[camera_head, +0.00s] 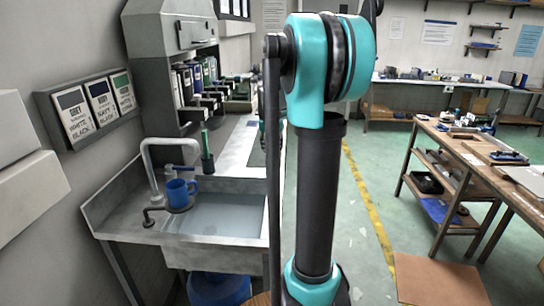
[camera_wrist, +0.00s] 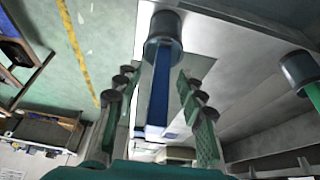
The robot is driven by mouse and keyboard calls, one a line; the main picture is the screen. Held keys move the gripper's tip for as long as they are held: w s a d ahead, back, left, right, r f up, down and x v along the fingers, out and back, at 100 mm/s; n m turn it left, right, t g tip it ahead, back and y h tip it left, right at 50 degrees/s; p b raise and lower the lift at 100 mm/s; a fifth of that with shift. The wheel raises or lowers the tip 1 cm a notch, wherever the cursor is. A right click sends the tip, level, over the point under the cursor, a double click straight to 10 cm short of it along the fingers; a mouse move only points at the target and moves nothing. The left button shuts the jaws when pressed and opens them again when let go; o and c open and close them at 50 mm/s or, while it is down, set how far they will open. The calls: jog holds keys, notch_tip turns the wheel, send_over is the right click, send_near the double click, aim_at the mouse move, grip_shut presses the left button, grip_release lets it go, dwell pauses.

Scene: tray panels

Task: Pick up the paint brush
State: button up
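In the wrist view, a long blue handle (camera_wrist: 159,90), probably the paint brush, stands in a dark grey cup (camera_wrist: 164,29). My gripper (camera_wrist: 155,85) has its two fingers spread, one on each side of the blue handle, with gaps visible on both sides. A second dark cup (camera_wrist: 298,68) with a green handle (camera_wrist: 314,95) is at the right. In the head view, a green handle (camera_head: 205,138) stands in a dark cup (camera_head: 207,162) behind the sink.
A metal sink (camera_head: 217,218) stands at the left, with a faucet (camera_head: 150,162) and a blue mug (camera_head: 179,193) at its edge. A grey cabinet (camera_head: 150,70) rises behind. A wooden workbench (camera_head: 450,150) is at the right; green floor lies between.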

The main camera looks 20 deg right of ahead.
jog(key=shift+x, duration=0.9)
grip_shut()
jog(key=shift+r, duration=0.15)
